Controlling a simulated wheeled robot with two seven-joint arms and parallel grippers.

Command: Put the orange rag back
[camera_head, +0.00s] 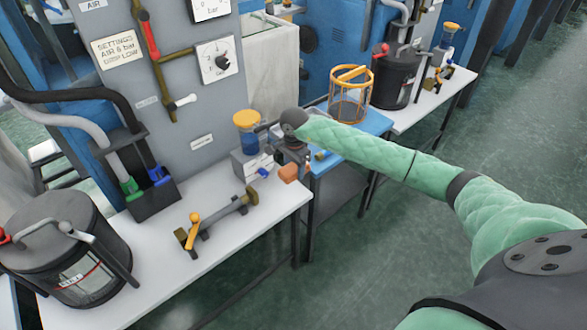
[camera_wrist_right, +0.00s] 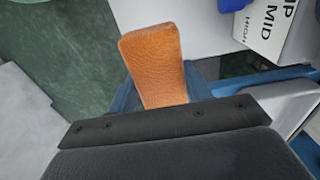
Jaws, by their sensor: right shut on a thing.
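The orange rag (camera_head: 289,173) is a small folded piece at the front right corner of the near white table, in the head view. My right gripper (camera_head: 292,160) reaches in from the right and is shut on the rag. In the right wrist view the rag (camera_wrist_right: 155,62) sticks out beyond the dark gripper body; the held end is hidden. The floor and the table edge show around it. I cannot tell whether the rag touches the table. My left gripper is not in view.
The near white table (camera_head: 240,220) holds a brass valve piece (camera_head: 215,215), a grey block with a yellow-lidded jar (camera_head: 247,130) and a black pot (camera_head: 66,245). A blue table (camera_head: 372,124) with an orange wire basket (camera_head: 351,95) stands beyond. Green floor is free in front.

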